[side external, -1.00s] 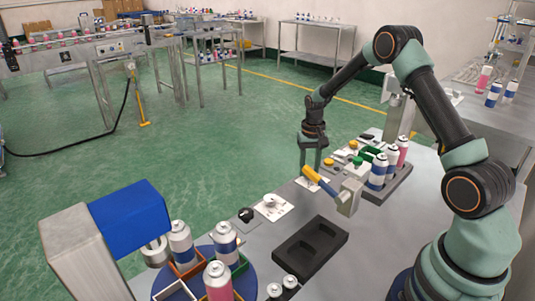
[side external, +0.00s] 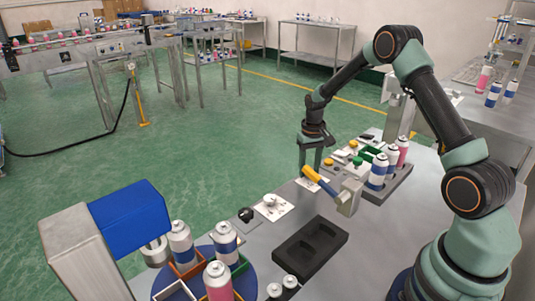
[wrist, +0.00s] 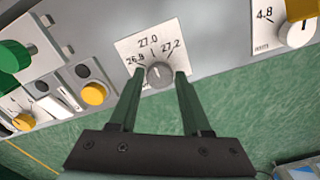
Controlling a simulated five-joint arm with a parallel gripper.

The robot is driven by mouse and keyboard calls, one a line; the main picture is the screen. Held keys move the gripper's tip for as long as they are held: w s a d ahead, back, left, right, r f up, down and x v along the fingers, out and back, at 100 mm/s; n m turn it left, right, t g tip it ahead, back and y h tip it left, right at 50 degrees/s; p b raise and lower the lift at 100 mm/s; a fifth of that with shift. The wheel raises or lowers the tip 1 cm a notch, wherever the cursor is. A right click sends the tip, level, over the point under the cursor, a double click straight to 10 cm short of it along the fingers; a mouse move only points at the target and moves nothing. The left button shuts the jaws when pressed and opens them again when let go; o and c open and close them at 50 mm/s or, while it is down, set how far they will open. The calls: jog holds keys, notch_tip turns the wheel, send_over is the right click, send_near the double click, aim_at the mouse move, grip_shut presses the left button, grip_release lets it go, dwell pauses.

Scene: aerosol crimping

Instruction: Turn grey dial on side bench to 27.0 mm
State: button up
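The grey dial (wrist: 158,74) sits on a white plate (wrist: 130,48) marked 26.8, 27.0 and 27.2 in the wrist view. The 27.0 mark is at the middle top of the scale. The dial's exact pointer reading is too small to tell. My gripper (wrist: 157,76) is open, with one finger on each side of the dial. In the side view my gripper (side external: 309,168) points down over the bench's far edge, by the plate; the dial itself is not clear there.
A rack of cans (side external: 378,172) is to the right. Another dial plate (wrist: 275,25) shows at upper right in the wrist view, with yellow (wrist: 95,93) and green (wrist: 14,56) knobs at left.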

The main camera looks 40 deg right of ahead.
jog(key=shift+o, duration=0.9)
notch_tip(320, 180, up, 12)
jog(key=shift+r, duration=0.1)
